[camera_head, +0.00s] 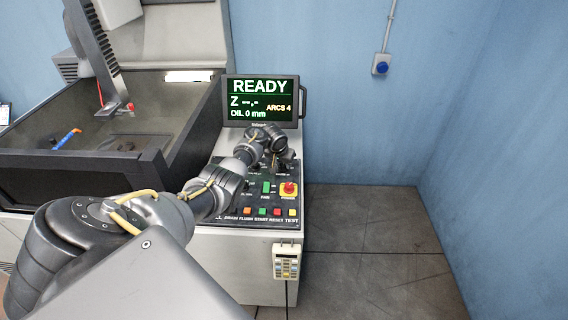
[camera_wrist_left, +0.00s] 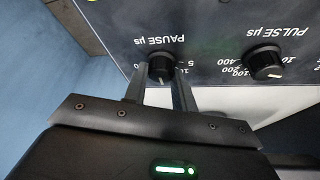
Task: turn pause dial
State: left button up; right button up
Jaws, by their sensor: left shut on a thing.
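The pause dial (camera_wrist_left: 161,68) is a black round knob under the label "PAUSE µs", which appears upside down in the left wrist view. My left gripper (camera_wrist_left: 160,82) has one finger on each side of this knob and is shut on it. A white pointer mark shows on the knob's near side. The pulse dial (camera_wrist_left: 265,63), a similar black knob, is to its right, clear of the fingers. In the head view my left gripper (camera_head: 275,158) is over the upper right of the control panel (camera_head: 226,206), and the wrist hides the dial. My right gripper is not in view.
The screen (camera_head: 260,101) above the panel reads READY, Z, OIL 0 mm and ARCS 4. A red knob on a yellow plate (camera_head: 289,190) and several coloured buttons lie below my gripper. A dark open tank (camera_head: 80,185) stands left. Floor at the right is clear.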

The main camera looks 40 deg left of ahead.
pick_arm(q)
jog(key=shift+w+a+m+h, duration=0.1)
jog(key=shift+m+h, duration=0.3)
jog(key=shift+m, duration=0.5)
jog(key=shift+m+h+b, duration=0.4)
jog(key=shift+m+b, duration=0.45)
jog(key=shift+m, duration=0.15)
jog(key=m+h+b, duration=0.1)
jog(key=m+b, duration=0.2)
jog(key=b, duration=0.1)
jog(key=m+h+b, duration=0.1)
jog(key=m+b, duration=0.1)
jog(key=b, duration=0.3)
jog(key=shift+a+f+m+b, duration=0.1)
jog(key=shift+a+m+b, duration=0.1)
jog(key=shift+m+b, duration=0.15)
jog(key=shift+r+m+g+b, duration=0.25)
jog(key=shift+m+b, duration=0.2)
jog(key=shift+b, duration=0.35)
jog(key=o, duration=0.7)
jog(key=shift+o, duration=1.4)
